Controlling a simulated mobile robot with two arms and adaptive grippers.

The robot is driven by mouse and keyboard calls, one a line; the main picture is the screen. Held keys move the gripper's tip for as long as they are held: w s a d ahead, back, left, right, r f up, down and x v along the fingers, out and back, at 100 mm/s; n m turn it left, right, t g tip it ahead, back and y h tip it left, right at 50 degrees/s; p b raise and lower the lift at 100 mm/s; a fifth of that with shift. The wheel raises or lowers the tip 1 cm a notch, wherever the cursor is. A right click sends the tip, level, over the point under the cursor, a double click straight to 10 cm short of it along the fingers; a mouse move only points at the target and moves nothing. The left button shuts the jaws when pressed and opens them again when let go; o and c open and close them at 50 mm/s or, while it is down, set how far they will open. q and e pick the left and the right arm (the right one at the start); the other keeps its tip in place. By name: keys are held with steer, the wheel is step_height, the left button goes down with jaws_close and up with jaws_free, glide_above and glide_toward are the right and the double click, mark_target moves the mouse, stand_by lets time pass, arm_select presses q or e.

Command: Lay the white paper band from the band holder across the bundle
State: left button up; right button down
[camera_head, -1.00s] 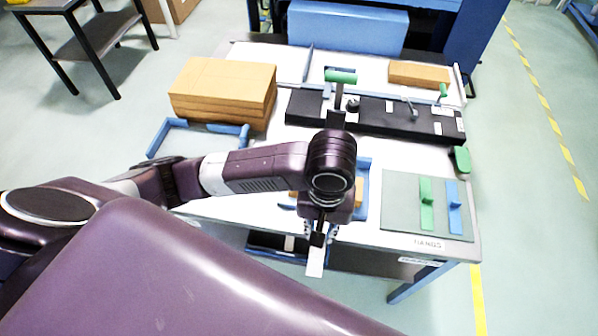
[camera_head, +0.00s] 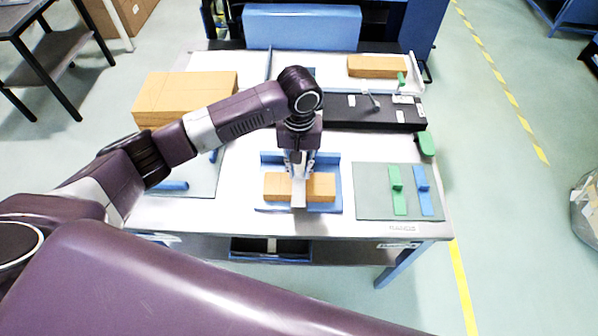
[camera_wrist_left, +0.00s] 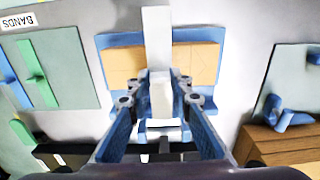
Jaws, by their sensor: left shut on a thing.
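The bundle (camera_head: 320,187) is a tan kraft block in a blue corner fixture (camera_head: 332,210) at the table's front. My left gripper (camera_head: 299,179) is directly over its middle, pointing down. It is shut on the white paper band (camera_head: 299,197), which crosses the bundle's middle toward the front edge. In the left wrist view, the band (camera_wrist_left: 157,40) runs out from between the fingers (camera_wrist_left: 161,95) across the bundle (camera_wrist_left: 202,64) and past the fixture's edge. I cannot tell whether it touches the bundle. My right gripper is out of view.
A grey mat (camera_head: 370,195) labelled BANDS, with green (camera_head: 398,200) and blue (camera_head: 423,200) handled pieces, lies to the right. A large tan stack (camera_head: 185,95) stands at the back left. A black fixture (camera_head: 350,110) lies behind. A blue-edged tray (camera_head: 272,250) is below the tabletop.

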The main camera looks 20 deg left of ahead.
mark_target(299, 176)
arm_select(q)
steer(key=shift+w+a, duration=0.15)
steer(key=shift+w, duration=0.2)
step_height(299, 176, down, 3)
steer(key=shift+s+r+p, duration=0.15)
steer(key=shift+p, duration=0.5)
steer(key=shift+f, duration=0.4)
steer(key=o, duration=0.7)
steer(key=shift+f, duration=0.1)
steer(key=shift+o, duration=0.2)
step_height(299, 176, up, 12)
steer(key=b, duration=0.1)
steer(key=shift+b, duration=0.35)
